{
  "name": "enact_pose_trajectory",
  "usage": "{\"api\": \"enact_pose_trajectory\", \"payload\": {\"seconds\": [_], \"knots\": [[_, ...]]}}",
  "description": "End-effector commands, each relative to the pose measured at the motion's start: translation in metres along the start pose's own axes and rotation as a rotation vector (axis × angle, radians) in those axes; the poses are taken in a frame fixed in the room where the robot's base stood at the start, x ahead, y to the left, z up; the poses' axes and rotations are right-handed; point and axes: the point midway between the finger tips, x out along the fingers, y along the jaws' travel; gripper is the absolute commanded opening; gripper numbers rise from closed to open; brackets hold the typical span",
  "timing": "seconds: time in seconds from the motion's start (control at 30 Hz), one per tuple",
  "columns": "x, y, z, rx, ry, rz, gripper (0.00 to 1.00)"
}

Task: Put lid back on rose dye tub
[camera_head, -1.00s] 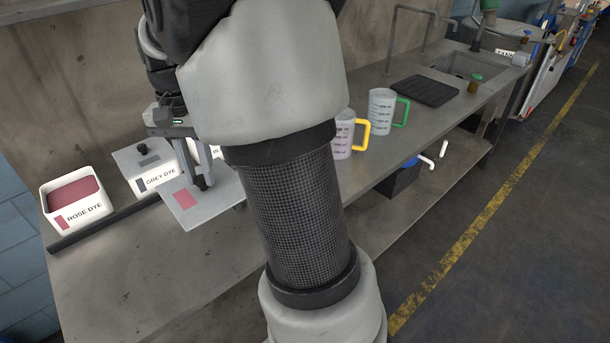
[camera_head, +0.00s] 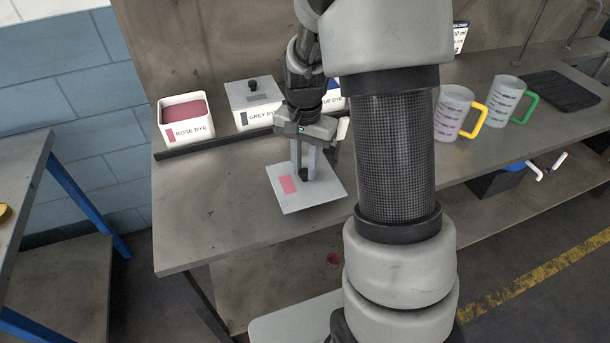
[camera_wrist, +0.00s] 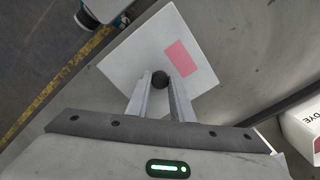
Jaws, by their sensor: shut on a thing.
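The rose dye tub (camera_head: 186,130) is a white box with pink dye showing in its open top, at the left of the bench's back row. My gripper (camera_head: 304,176) is shut on the knob of a flat white square lid (camera_head: 318,196) with a pink patch. The lid is near the bench's front edge, in front and to the right of the rose tub; I cannot tell if it touches the bench. The wrist view shows the lid (camera_wrist: 125,65) and its dark knob between the fingertips (camera_wrist: 160,82).
The grey dye tub (camera_head: 248,116), with its lid on, stands right of the rose tub. A dark rail (camera_head: 215,144) runs in front of the tubs. Jugs with a yellow handle (camera_head: 452,112) and a green handle (camera_head: 506,100) stand right. The bench's left part (camera_head: 200,200) is clear.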

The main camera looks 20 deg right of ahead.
Motion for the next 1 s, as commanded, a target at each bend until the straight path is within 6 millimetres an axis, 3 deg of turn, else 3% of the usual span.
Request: {"api": "enact_pose_trajectory", "payload": {"seconds": [0.1, 0.2, 0.6, 0.63, 0.73, 1.0], "knots": [[0.022, 0.001, 0.001, 0.001, -0.004, 0.003, 0.00], [0.031, 0.001, 0.000, 0.000, -0.002, 0.002, 0.00], [0.037, 0.000, 0.000, 0.000, -0.001, 0.001, 0.00], [0.037, 0.000, 0.000, 0.000, -0.001, 0.001, 0.22], [0.036, 0.000, 0.000, 0.000, -0.001, 0.001, 0.39], [0.035, 0.000, 0.000, 0.000, -0.001, 0.001, 0.39]]}}
